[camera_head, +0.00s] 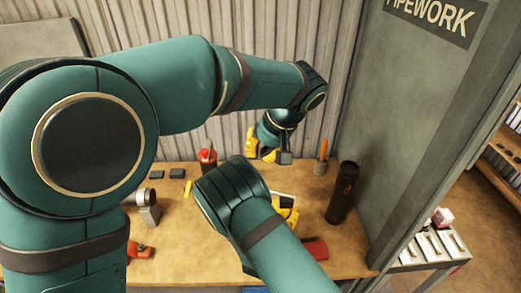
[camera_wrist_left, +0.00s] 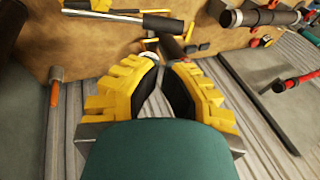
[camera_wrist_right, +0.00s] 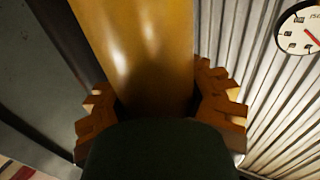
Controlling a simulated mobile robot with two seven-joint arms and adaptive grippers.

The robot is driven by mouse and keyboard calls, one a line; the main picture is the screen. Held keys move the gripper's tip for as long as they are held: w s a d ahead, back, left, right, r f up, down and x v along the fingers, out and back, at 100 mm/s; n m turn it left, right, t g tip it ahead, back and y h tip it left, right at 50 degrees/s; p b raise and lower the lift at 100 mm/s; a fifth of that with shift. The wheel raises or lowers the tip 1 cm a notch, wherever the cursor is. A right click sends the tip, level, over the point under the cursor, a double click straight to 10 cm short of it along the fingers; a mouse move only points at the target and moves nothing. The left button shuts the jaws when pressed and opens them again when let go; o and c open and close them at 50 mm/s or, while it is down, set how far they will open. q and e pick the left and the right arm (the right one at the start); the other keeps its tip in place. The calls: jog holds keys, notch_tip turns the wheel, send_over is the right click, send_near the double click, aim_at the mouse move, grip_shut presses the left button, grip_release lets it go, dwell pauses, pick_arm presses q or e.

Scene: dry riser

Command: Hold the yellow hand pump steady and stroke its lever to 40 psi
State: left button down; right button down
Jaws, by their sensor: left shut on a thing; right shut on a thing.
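The yellow hand pump's body (camera_wrist_right: 140,45) fills the top middle of the right wrist view. My right gripper (camera_wrist_right: 155,105) is shut around it; in the head view its yellow fingers (camera_head: 286,212) show past my forearm, which hides most of the pump. A round white gauge (camera_wrist_right: 302,32) with a red needle is cut off at the right wrist view's edge; its reading is unclear. My left gripper (camera_head: 264,150) is above the bench near the wall. In the left wrist view its fingertips (camera_wrist_left: 163,62) close on what appears to be the pump lever, mostly hidden.
On the wooden bench (camera_head: 170,225) stand a dark cylinder (camera_head: 343,192), an orange-handled tool (camera_head: 322,158) and a red-topped container (camera_head: 208,158). A red item (camera_head: 314,249) lies near the front. The corrugated wall (camera_head: 190,110) is behind; a grey panel (camera_head: 410,110) bounds the right.

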pick_arm(q)
jog(key=x, duration=1)
jog(key=shift+w+f, duration=0.15)
jog(key=shift+f, duration=0.15)
jog(key=shift+a, duration=0.1)
jog(key=a+f+h, duration=0.3)
jog(key=f, duration=0.3)
jog(key=shift+h, duration=0.4)
jog(key=shift+f, duration=0.15)
jog(key=v, duration=1.4)
jog(key=shift+w+a+r, duration=0.2)
jog(key=shift+a+r, duration=0.1)
jog(key=shift+a, duration=0.1)
